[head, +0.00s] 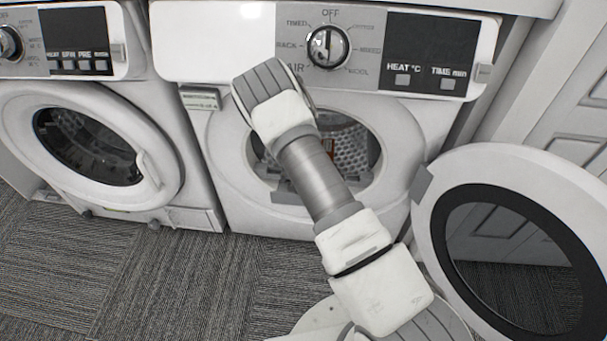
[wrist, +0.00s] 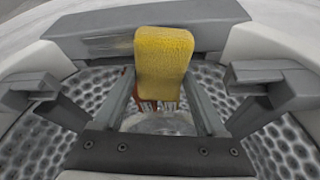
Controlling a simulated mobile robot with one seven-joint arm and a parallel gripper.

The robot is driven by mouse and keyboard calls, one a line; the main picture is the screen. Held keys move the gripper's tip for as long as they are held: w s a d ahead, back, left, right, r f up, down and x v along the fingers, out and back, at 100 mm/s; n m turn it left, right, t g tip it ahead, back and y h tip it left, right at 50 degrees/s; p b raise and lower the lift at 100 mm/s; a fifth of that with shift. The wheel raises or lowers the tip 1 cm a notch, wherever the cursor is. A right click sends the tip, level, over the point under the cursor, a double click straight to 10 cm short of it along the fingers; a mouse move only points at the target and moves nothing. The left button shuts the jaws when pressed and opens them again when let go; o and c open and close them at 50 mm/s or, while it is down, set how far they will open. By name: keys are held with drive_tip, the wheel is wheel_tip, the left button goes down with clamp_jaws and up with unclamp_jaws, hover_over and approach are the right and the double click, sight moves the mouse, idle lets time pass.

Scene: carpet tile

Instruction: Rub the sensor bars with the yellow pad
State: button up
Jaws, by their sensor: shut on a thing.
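The yellow pad (wrist: 163,60) is held upright between the fingertips of my gripper (wrist: 160,86), in the middle of the wrist view. Behind it a grey block (wrist: 215,14) runs across the top, with a shiny metal strip (wrist: 108,45) on its face, which looks like a sensor bar. In the head view my arm reaches into the dryer opening and hides the gripper, pad and bars.
The perforated drum (head: 357,150) surrounds my gripper, inside the white dryer (head: 225,45). Its round door (head: 445,185) stands open at the right. A second machine with a shut door (head: 90,145) is at the left. Carpet tiles (head: 75,255) lie clear in front.

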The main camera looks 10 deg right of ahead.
drive_tip(key=shift+f, duration=1)
